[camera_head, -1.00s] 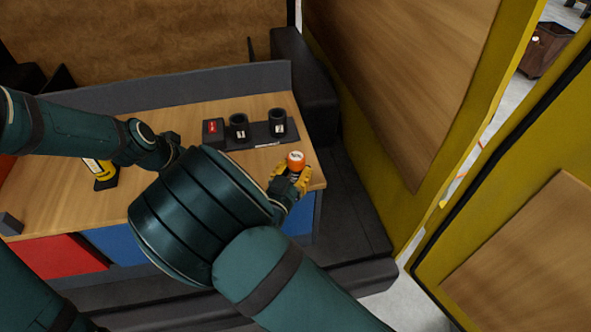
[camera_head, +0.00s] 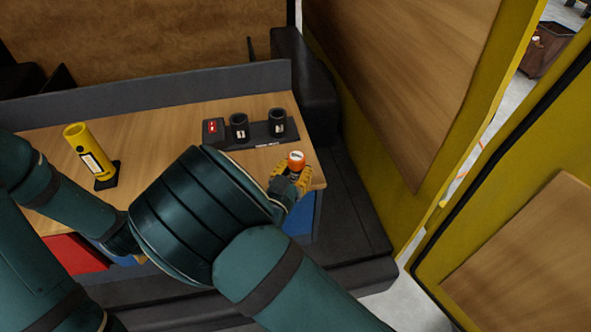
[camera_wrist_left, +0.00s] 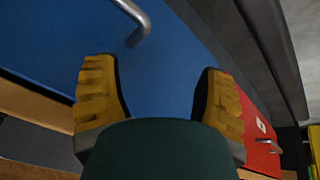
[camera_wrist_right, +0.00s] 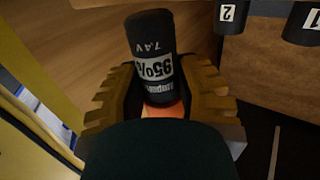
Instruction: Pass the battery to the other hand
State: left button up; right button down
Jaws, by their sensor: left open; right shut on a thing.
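The battery (camera_head: 296,158) has an orange end and a black body. Its white label in the right wrist view (camera_wrist_right: 155,45) reads 95% and 7.4 V. My right gripper (camera_head: 291,177) is shut around it near the right end of the table and holds it with the orange end up. My left gripper (camera_wrist_left: 160,72) is open and empty. Its yellow fingers face the blue drawer front (camera_wrist_left: 185,70) below the tabletop. In the head view it is mostly hidden behind my right arm. The two grippers are well apart.
A black dock (camera_head: 262,133) with two black cups and a red-marked box stands at the back right of the wooden table (camera_head: 165,115). A yellow tube (camera_head: 88,150) leans on a black base at left. The red drawer (camera_head: 75,254) is below.

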pick_arm(q)
jog(key=s+d+f+m+g+h, duration=0.1)
jog(key=d+f+m+h, duration=0.2)
jog(key=d, duration=1)
jog(key=s+d+f+m+g+h, duration=0.1)
jog(key=d+f+m, duration=0.3)
jog(key=d, duration=1)
jog(key=shift+m+h, duration=0.7)
jog(key=shift+h, duration=0.2)
jog(key=shift+d, duration=0.1)
